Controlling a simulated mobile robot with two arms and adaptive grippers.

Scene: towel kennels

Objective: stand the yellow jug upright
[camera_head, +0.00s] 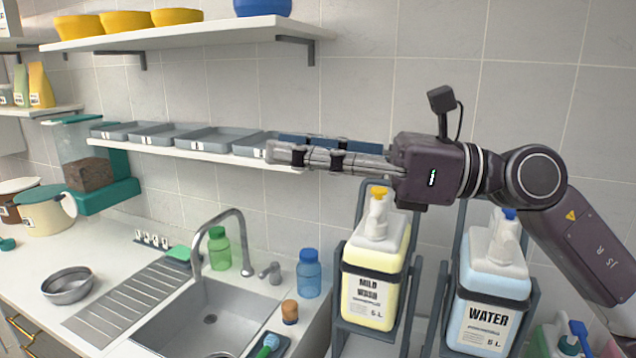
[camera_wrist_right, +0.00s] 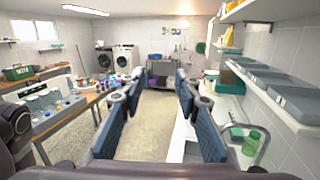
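My right gripper (camera_head: 283,152) reaches in from the right in the head view, pointing left in front of the wall shelf. Its blue-padded fingers stand wide apart with nothing between them in the right wrist view (camera_wrist_right: 157,95). I cannot make out a yellow jug lying on its side in either view. The nearest match is a pale yellow MILD WASH container (camera_head: 370,285) with a yellow-topped pump, standing upright in a dark rack below my right gripper, apart from it. My left gripper is not in view.
A WATER container (camera_head: 488,305) stands right of it. The sink (camera_head: 170,325), a green bottle (camera_head: 219,250) and a blue bottle (camera_head: 308,275) are at lower left. Grey trays (camera_head: 210,138) line the shelf. In the wrist view, a cluttered table (camera_wrist_right: 50,130) stands left of open floor (camera_wrist_right: 145,125).

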